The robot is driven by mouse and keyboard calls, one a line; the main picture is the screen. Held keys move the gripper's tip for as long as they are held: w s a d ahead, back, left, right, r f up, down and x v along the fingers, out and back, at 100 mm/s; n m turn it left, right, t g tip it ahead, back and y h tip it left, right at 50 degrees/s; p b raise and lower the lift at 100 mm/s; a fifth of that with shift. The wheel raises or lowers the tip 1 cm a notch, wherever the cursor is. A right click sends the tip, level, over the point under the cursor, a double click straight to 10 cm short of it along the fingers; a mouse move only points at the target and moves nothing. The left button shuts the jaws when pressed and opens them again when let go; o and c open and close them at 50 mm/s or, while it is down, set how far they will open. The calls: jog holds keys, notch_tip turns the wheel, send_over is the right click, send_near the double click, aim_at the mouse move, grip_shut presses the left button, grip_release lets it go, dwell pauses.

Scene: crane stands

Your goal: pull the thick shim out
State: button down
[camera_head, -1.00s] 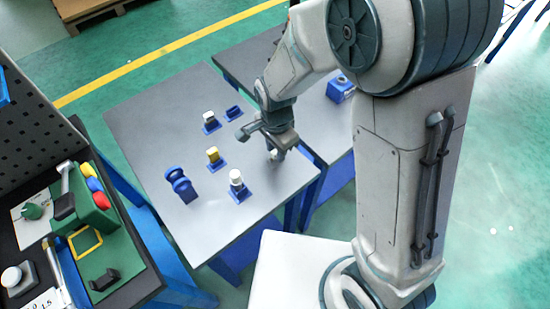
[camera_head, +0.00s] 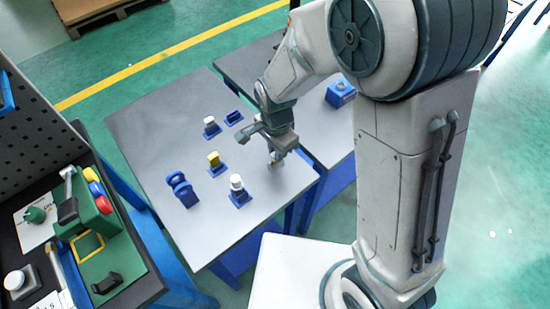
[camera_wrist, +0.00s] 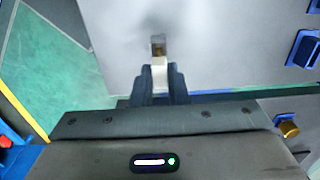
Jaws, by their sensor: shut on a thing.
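My gripper (camera_head: 277,157) is low over the right part of the grey table, shut on a small pale piece (camera_wrist: 159,72). In the wrist view this piece sits between the two fingers and a brownish part (camera_wrist: 158,48) shows just beyond it. I cannot tell from its look whether this piece is the thick shim, nor whether it touches the table. The fingers hide its sides.
On the grey table (camera_head: 150,120) stand a white-topped piece (camera_head: 237,182), a yellow piece (camera_head: 213,158), another white-topped piece (camera_head: 210,122), a blue holder (camera_head: 233,117) and a blue ringed stand (camera_head: 181,188). A blue box (camera_head: 340,92) sits on the table behind.

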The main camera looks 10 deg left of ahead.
jog(key=shift+r+p, duration=1.8)
jog(key=shift+r, duration=0.75)
